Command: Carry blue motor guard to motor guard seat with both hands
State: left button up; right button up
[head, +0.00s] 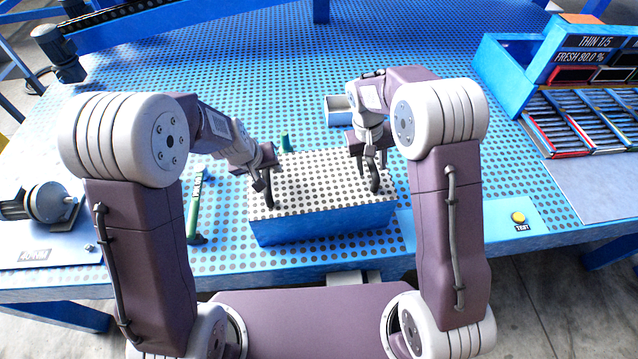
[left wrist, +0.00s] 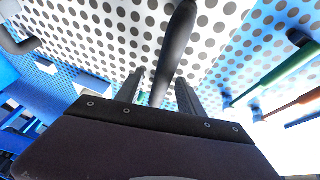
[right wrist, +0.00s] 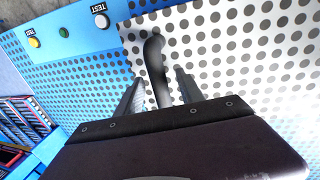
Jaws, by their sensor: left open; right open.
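The blue motor guard (head: 325,222) is a box with blue sides and a white dotted top, standing on the table in front of me. Two black handles rise from its top, at left (head: 268,190) and right (head: 375,178). My left gripper (head: 264,178) is open at the left handle; the handle (left wrist: 172,55) shows between its fingers. My right gripper (head: 369,165) is open at the right handle, which (right wrist: 155,65) shows between its fingers. A pale plate (head: 75,250) with a grey motor (head: 48,203) lies at the left; I cannot tell whether it is the seat.
A green-handled tool (head: 196,205) lies left of the guard. A small blue tray (head: 340,117) and a green item (head: 285,142) are behind it. A yellow test button (head: 518,217) and a display rack (head: 590,60) are at the right. The back middle table is clear.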

pick_arm(q)
jog(key=shift+c, duration=0.4)
pick_arm(e)
jog(key=shift+c, duration=0.4)
pick_arm(q)
grip_shut()
pick_arm(e)
grip_shut()
pick_arm(q)
jog(key=shift+r, duration=0.1)
pick_arm(e)
jog(key=shift+r, duration=0.1)
